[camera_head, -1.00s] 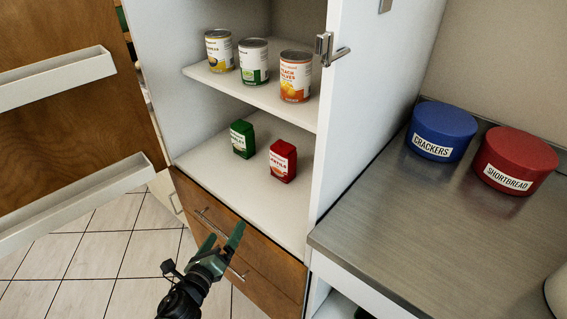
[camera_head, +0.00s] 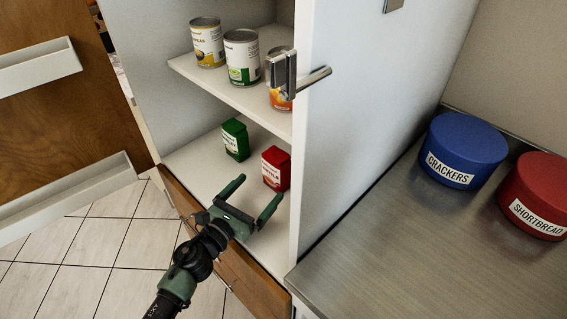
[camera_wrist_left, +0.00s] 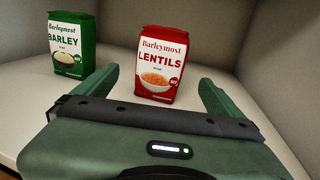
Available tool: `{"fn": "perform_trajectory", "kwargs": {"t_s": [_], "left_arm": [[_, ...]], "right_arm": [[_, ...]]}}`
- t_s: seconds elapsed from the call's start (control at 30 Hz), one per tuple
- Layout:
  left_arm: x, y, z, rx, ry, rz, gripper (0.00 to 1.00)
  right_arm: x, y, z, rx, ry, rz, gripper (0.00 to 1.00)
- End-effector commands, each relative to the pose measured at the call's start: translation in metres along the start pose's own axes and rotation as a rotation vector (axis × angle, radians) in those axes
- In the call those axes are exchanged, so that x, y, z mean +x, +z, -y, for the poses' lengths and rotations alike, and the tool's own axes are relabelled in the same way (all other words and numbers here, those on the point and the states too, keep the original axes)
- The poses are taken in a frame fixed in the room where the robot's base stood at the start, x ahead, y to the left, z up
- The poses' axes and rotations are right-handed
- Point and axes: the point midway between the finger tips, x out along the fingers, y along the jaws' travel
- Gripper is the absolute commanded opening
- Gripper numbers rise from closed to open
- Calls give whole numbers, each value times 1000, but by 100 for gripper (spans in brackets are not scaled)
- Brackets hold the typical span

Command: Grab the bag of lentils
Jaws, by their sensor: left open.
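The bag of lentils (camera_head: 276,168) is a red packet with a white label, standing upright on the cupboard's lower shelf. In the left wrist view the lentils bag (camera_wrist_left: 160,64) reads "LENTILS" and stands ahead, between the lines of the two fingers. My left gripper (camera_head: 257,188) is open and empty, at the shelf's front and just short of the bag. It also shows in the left wrist view (camera_wrist_left: 157,88), its fingers apart with the bag beyond them. My right gripper is not in view.
A green barley bag (camera_head: 235,140) stands left of the lentils. Cans (camera_head: 242,57) stand on the upper shelf (camera_head: 225,92) above. The cupboard's right wall (camera_head: 345,130) is close by. An open door (camera_head: 60,120) is at left; blue (camera_head: 464,150) and red (camera_head: 537,195) tins stand on the counter.

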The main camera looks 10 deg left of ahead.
Motion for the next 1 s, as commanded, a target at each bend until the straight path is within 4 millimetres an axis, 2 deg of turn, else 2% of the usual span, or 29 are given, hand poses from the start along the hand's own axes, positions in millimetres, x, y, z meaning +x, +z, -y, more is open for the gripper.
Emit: {"fn": "perform_trajectory", "kwargs": {"t_s": [0.3, 0.5, 0.8, 1.0], "left_arm": [[41, 0, 1, -4, 2, 2, 98], [67, -2, 1, -3, 1, 1, 98], [71, -3, 1, -3, 1, 0, 98], [71, -3, 1, -3, 1, 0, 43]], "right_arm": [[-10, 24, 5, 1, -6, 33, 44], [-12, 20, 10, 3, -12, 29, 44], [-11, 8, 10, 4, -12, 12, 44], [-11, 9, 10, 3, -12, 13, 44]]}}
